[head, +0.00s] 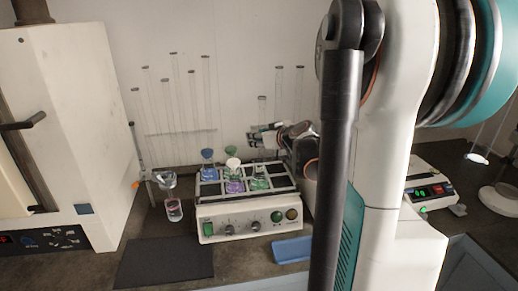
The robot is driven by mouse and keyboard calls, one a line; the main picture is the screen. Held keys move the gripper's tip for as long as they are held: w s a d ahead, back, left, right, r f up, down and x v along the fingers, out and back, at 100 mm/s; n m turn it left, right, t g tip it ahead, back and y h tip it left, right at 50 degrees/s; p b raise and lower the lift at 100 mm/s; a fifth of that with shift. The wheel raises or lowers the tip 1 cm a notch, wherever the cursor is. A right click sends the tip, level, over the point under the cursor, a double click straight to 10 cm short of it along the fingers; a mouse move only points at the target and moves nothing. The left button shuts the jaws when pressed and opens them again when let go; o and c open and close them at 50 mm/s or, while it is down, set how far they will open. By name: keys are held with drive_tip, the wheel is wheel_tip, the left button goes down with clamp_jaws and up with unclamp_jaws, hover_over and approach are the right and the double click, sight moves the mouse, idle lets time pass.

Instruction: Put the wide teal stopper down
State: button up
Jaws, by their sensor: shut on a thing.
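My gripper (268,137) is above the back right of the shaker unit, pointing left, and partly hidden by my arm. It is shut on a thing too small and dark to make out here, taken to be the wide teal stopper. The shaker unit (250,227) is a pale box with knobs, a green switch and a compartmented top. In its compartments stand small vessels: a blue-topped one (207,156), a white-topped one (232,163), a purple one (235,187) and a green one (258,184). A greenish top (231,150) shows behind the white one.
A flask with pink liquid (174,210) stands left of the shaker. A dark mat (165,263) and a blue tray (292,250) lie in front. A white cabinet (60,120) is at left, a balance (430,190) at right. Tall glass tubes (190,100) stand behind.

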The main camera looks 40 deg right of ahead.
wheel_tip(320, 180, up, 11)
drive_tip(key=p, duration=0.2)
drive_tip(key=shift+f+p, duration=0.15)
drive_tip(key=shift+p, duration=0.2)
drive_tip(key=a+f+n+y, duration=0.1)
drive_tip(key=a+f, duration=0.4)
drive_tip(key=a, duration=0.7)
drive_tip(key=w+a+f+n+y+b, duration=0.1)
drive_tip(key=a+f, duration=0.5)
drive_tip(key=a, duration=0.6)
drive_tip(key=w+a+f+n+y+b, duration=0.1)
drive_tip(key=a+f+n+y, duration=0.2)
drive_tip(key=a, duration=1)
wheel_tip(320, 180, down, 3)
drive_tip(key=shift+r+y, duration=0.2)
drive_tip(key=shift+y, duration=0.3)
drive_tip(key=shift+d, duration=0.15)
